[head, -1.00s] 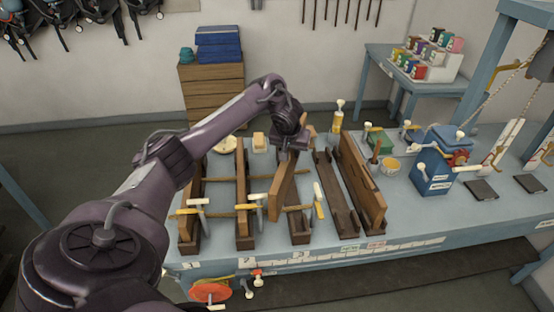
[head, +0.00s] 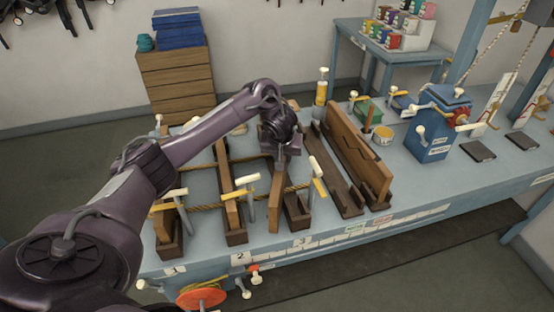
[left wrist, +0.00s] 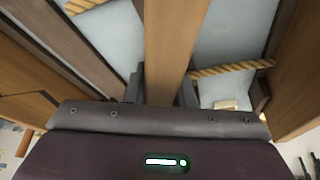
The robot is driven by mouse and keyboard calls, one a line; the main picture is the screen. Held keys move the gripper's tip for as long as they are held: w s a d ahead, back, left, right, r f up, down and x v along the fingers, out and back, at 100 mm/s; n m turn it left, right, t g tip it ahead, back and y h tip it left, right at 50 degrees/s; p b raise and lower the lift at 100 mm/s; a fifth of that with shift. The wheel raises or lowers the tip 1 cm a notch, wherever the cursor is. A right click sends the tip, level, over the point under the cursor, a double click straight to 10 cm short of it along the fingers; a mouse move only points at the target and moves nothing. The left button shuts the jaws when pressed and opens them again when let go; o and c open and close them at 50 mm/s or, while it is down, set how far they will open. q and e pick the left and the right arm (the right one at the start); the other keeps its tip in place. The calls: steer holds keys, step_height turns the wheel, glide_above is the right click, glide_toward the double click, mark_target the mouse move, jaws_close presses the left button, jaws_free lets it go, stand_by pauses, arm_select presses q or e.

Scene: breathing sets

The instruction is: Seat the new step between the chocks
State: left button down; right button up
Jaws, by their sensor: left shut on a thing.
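My left gripper (head: 287,160) is shut on the new step, a brown wooden board (head: 275,207) held on edge. In the left wrist view the board (left wrist: 174,45) runs between the fingers. In the head view its near end shows left of the dark brown chock (head: 298,212) at place 3; I cannot tell whether they touch. Two other boards stand on edge in chocks: one at place 1 (head: 161,217) and one at place 2 (head: 228,180). Ropes run across between the boards, and rope (left wrist: 225,69) shows beside the held step. My right gripper is not in view.
Clamps with yellow handles stand close by, one left (head: 249,195) and one right (head: 316,175) of the held step. A blue box with handles (head: 438,125) stands further right.

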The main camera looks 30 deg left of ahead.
arm_select(q)
steer(key=shift+a, duration=0.2)
steer(key=c, duration=1.5)
jaws_free()
steer(key=shift+s+d, duration=0.1)
steer(key=shift+d, duration=0.15)
steer(key=shift+o, duration=1.3)
steer(key=shift+d+r, duration=0.1)
steer(key=shift+d, duration=0.15)
steer(key=shift+a, duration=0.25)
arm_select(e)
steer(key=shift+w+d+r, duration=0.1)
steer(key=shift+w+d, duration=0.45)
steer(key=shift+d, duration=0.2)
